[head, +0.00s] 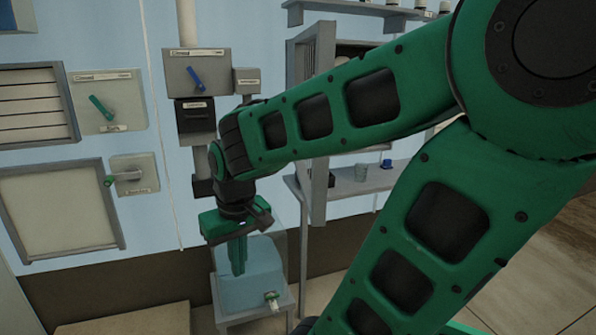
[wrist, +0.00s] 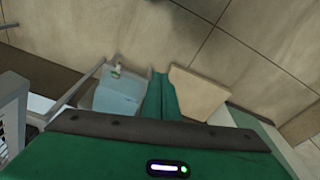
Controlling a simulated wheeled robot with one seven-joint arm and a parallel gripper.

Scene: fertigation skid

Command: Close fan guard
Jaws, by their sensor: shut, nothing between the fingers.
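A grey hinged frame with slats (head: 312,120), which looks like the fan guard, stands out from the wall in the head view. It appears open and is seen nearly edge-on. My arm hides part of it and the area behind. A grey slatted piece (wrist: 14,122) at the left edge of the wrist view may be the same guard. My gripper (head: 238,262) points down, to the left of the frame and apart from it. Its green fingers (wrist: 162,92) are together and empty, in front of the blue tank in the head view.
A translucent blue tank (head: 262,262) with a tap stands on a grey stand (head: 245,314) below my gripper. A shelf (head: 345,188) with small cups is behind the frame. Wall boxes with a blue lever (head: 195,78) and a green lever (head: 101,107) are at left.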

